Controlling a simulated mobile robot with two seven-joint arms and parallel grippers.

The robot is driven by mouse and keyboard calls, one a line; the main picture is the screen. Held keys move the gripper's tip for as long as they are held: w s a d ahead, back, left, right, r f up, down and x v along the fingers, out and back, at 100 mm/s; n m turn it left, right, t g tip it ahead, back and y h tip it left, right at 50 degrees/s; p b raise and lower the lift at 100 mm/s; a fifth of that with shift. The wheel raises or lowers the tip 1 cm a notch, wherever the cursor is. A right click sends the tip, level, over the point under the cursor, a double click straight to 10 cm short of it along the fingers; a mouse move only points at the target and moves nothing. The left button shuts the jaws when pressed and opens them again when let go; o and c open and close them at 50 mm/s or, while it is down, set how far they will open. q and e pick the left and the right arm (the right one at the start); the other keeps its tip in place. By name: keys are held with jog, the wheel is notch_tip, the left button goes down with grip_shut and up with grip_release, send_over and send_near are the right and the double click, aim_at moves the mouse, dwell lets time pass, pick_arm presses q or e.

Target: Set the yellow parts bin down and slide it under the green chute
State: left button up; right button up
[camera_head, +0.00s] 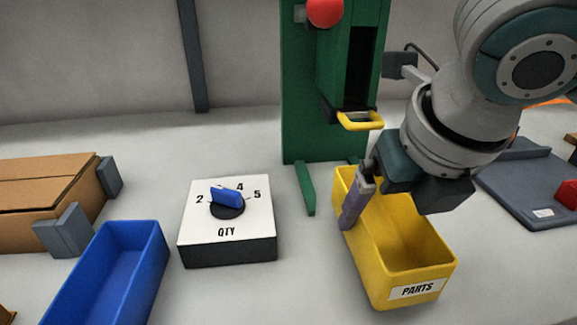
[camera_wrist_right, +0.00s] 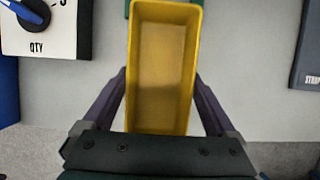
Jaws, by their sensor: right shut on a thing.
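The yellow parts bin (camera_head: 375,262), labelled PARTS, is empty and open at the top. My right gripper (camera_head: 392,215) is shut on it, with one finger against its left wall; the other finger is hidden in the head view. In the wrist view, the purple fingers (camera_wrist_right: 160,95) press both long walls of the bin (camera_wrist_right: 160,124). The green chute (camera_head: 333,80) stands upright behind, with a yellow-rimmed outlet (camera_head: 360,126). The bin's far end is below and in front of this outlet. I cannot tell whether the bin touches the table. My left gripper is out of view.
A white QTY dial box (camera_head: 228,247) stands left of the bin. A blue bin (camera_head: 107,270) and a cardboard box (camera_head: 45,205) between grey blocks are farther left. A dark grey tray (camera_head: 530,185) lies at the right.

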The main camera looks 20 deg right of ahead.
aim_at(375, 237)
notch_tip(375, 237, down, 4)
jog(key=shift+r+b, duration=0.2)
jog(key=shift+b, duration=0.35)
jog(key=o, duration=1.1)
jog(key=shift+c, duration=0.2)
